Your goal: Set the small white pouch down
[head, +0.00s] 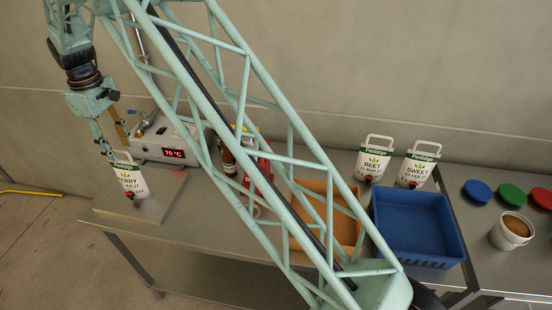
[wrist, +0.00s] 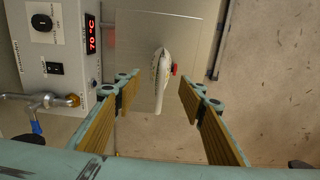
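A small white pouch (head: 131,180) with a green "Penridge" band, a label ending in "ERRY" and a red tap stands upright on the metal plate in front of the filling machine. In the wrist view the pouch (wrist: 160,78) shows edge-on from above, its red tap to the right. My gripper (head: 113,147) is just above the pouch in the head view. In the wrist view my gripper (wrist: 159,88) is open, with a clear gap between each finger and the pouch. The pouch's underside is hidden.
The machine (head: 168,140) reads 70 °C, behind the pouch. Two similar pouches, BEET (head: 374,158) and SWEET (head: 418,165), stand at the back right, near a blue tray (head: 458,248) and an orange tray (head: 345,228). A bottle (head: 229,160) stands mid-bench. The plate's edge is close to the pouch.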

